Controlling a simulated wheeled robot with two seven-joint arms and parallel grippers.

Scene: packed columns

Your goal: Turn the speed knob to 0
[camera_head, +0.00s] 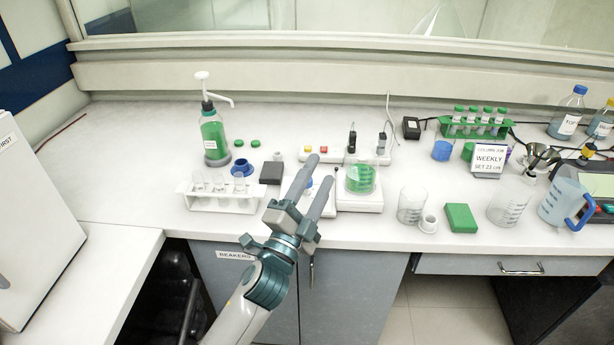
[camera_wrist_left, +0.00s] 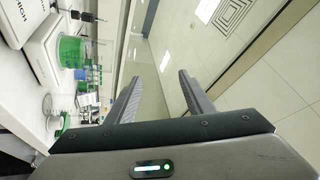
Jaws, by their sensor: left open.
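A white stirrer-like device (camera_head: 362,205) stands near the front edge of the bench, with a beaker of green liquid (camera_head: 360,179) on top. Part of a white device with the printed word HIGH (camera_wrist_left: 20,45) shows at the left of the left wrist view, next to a green-filled container (camera_wrist_left: 70,51). I cannot make out the speed knob in either view; my fingers cover part of that area in the head view. My left gripper (camera_head: 320,170) is open and empty, just left of the beaker in the picture. Its parted fingers also show in the left wrist view (camera_wrist_left: 162,78).
A tube rack (camera_head: 220,203), a green pump bottle (camera_head: 213,138) and a dark block (camera_head: 271,173) stand to the left. An empty beaker (camera_head: 411,204), a green block (camera_head: 460,218) and a blue-handled jug (camera_head: 562,203) stand to the right.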

